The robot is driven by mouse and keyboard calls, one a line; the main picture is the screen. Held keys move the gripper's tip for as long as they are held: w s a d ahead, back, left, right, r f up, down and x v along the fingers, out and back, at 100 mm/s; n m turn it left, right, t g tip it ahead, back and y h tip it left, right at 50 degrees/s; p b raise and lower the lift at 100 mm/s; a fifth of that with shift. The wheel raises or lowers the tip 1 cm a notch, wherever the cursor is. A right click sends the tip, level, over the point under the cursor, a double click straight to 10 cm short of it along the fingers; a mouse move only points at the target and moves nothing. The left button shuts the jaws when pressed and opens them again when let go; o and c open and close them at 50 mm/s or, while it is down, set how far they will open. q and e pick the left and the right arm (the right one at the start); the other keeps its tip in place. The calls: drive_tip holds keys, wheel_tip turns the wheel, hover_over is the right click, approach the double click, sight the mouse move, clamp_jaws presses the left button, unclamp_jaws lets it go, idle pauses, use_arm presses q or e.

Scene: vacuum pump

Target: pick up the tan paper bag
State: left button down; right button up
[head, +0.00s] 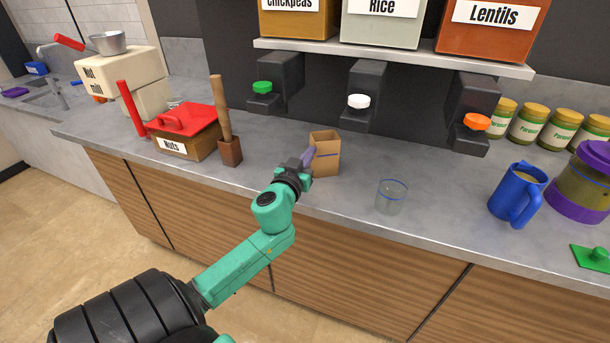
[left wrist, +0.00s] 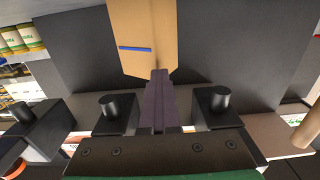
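The tan paper bag (head: 327,157) is upright and open at the top, at the counter below the dispensers; I cannot tell whether its base touches the counter. It also shows in the left wrist view (left wrist: 133,32), with a blue line near its rim. My right gripper is not in view.
A clear glass (head: 391,196) stands right of the bag, and a blue mug (head: 518,195) farther right. A wooden pestle and mortar (head: 229,150) and a red-lidded nuts box (head: 187,140) stand left. Dispenser spouts (head: 367,95) overhang behind. The counter's front edge (head: 345,210) is close.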

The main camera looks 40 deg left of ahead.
use_arm(q)
unclamp_jaws()
